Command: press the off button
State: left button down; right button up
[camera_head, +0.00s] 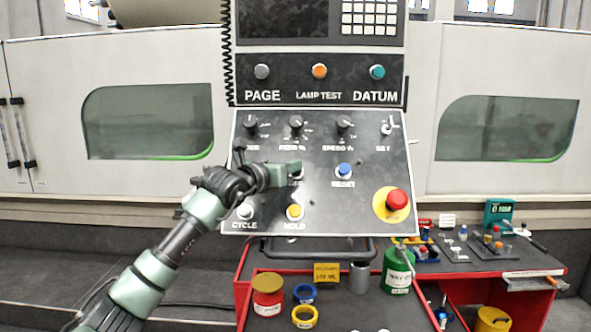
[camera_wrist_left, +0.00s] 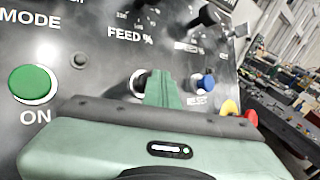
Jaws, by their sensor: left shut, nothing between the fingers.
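The off button sits on the sloped control panel (camera_head: 325,205), between the hidden on button and the blue reset button (camera_head: 344,170). Its label is mostly covered. In the left wrist view a pale ring of the off button (camera_wrist_left: 137,84) shows just left of my finger; its face is hidden. My left gripper (camera_head: 297,169) is shut and empty, its tip in front of the off button. The closed fingers (camera_wrist_left: 164,84) also show in the wrist view. I cannot tell whether they touch the button. The green on button (camera_wrist_left: 33,84) is at left in the wrist view. My right gripper is not seen.
Knobs (camera_head: 297,122) line the panel above my gripper. A red emergency button (camera_head: 397,200) on yellow sits at lower right. White cycle (camera_head: 246,212) and yellow hold (camera_head: 295,212) buttons are below. A red cart (camera_head: 245,290) with cans and tape stands underneath.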

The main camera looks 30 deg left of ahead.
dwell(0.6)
pick_arm(q)
jog(key=shift+s+d+r+b, duration=0.35)
jog(key=shift+s+r, duration=0.1)
jog(key=shift+s, duration=0.05)
jog(key=s+d+r, duration=0.2)
jog(key=s+r, duration=0.1)
jog(key=shift+s+b, duration=0.2)
jog(key=shift+b, duration=0.2)
dwell(0.8)
